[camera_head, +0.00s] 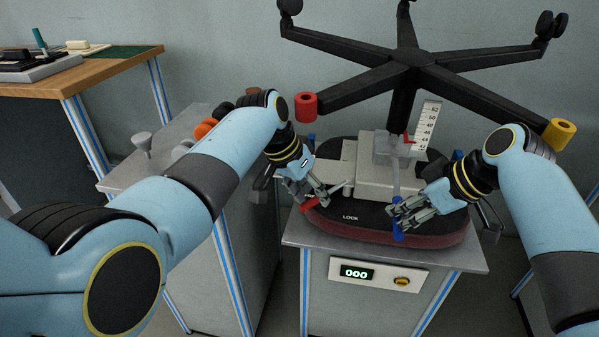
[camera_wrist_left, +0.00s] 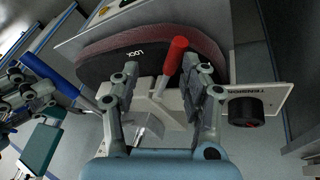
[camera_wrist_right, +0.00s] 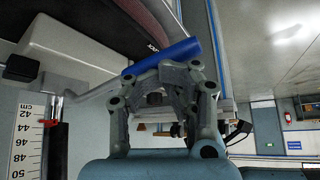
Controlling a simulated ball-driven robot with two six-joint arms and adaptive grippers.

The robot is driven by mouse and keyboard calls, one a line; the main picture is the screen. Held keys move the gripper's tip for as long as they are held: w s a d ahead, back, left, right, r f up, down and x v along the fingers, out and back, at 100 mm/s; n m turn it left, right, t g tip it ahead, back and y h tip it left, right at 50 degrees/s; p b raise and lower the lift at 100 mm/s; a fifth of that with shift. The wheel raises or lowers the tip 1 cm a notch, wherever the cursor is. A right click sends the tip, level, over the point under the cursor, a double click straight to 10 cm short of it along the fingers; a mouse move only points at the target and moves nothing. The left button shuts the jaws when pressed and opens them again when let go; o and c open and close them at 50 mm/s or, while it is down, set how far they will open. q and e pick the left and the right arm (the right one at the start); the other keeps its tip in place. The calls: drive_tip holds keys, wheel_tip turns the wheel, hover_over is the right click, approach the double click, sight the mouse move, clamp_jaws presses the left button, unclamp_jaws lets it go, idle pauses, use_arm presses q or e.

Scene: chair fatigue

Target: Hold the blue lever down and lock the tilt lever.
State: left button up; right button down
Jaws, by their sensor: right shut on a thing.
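The blue lever (camera_head: 397,233) sticks out at the front right of the upturned chair seat (camera_head: 440,237); its blue grip (camera_wrist_right: 165,55) also shows in the right wrist view. My right gripper (camera_head: 394,213) is shut on the blue lever, its fingers partly hiding it in the head view. The tilt lever has a red grip (camera_head: 311,204) at the seat's front left, near the word LOCK. In the left wrist view the red grip (camera_wrist_left: 174,56) lies between the fingers of my left gripper (camera_wrist_left: 167,80). That gripper is open, with gaps beside the lever.
The seat lies on a grey stand with a counter reading 000 (camera_head: 357,272). A five-armed black chair base (camera_head: 405,75) rises behind, with a white scale (camera_head: 426,125) beside its column. A dark tension knob (camera_wrist_left: 245,110) sits right of the tilt lever in the left wrist view.

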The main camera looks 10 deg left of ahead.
use_arm(q)
drive_tip(key=v, duration=0.9)
drive_tip(key=shift+s+a+r, duration=0.1)
drive_tip(key=shift+s+a, duration=0.05)
drive_tip(key=w+a+m+g, duration=0.1)
drive_tip(key=w+a+m, duration=0.1)
drive_tip(key=a+m, duration=0.15)
drive_tip(key=shift+n+h, duration=0.3)
drive_tip(key=shift+n, duration=0.05)
drive_tip(key=x, duration=1.2)
drive_tip(key=shift+a, duration=0.1)
clamp_jaws()
